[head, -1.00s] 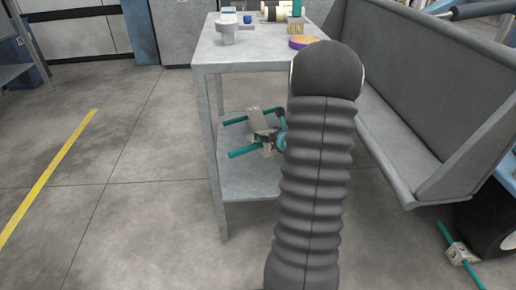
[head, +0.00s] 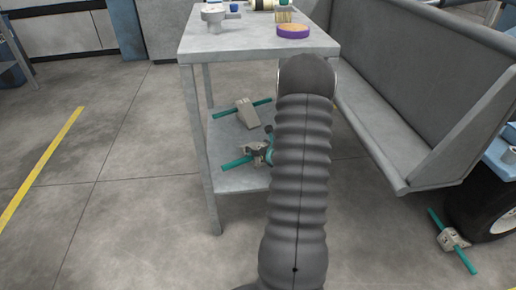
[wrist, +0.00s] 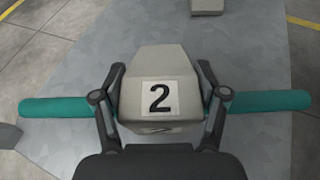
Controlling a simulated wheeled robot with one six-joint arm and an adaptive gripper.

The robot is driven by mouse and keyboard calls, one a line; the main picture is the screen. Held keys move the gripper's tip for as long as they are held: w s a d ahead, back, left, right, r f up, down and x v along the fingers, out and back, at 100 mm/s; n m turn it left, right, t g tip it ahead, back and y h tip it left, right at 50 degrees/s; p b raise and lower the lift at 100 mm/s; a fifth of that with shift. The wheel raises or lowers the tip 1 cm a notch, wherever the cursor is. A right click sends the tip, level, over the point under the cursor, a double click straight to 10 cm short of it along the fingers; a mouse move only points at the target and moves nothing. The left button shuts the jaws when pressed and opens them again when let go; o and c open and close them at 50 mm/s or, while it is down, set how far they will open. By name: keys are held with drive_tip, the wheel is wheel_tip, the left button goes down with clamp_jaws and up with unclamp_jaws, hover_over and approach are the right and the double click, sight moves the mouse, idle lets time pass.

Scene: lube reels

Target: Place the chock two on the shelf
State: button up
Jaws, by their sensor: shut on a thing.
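Chock two is a beige block with a black "2" on a white label and a teal bar out each side; it is in the middle of the wrist view (wrist: 160,60). My gripper (wrist: 160,88) is shut on it, one finger at each side. In the head view the gripper (head: 267,155) is partly hidden behind my arm, and the chock's teal bar (head: 237,162) shows. The shelf (head: 240,180) is the grey lower board of the table. The held chock is over its front part; I cannot tell if it touches.
Another chock (head: 243,114) with a teal bar sits farther back on the shelf. A table leg (head: 210,170) stands left. The tabletop (head: 225,48) is above, with a purple-rimmed disc (head: 293,31). A third chock (head: 452,240) lies by a wheel (head: 490,210). A grey bench (head: 400,90) stands right.

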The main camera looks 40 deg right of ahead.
idle(0.3)
drive_tip(key=o, duration=1.7)
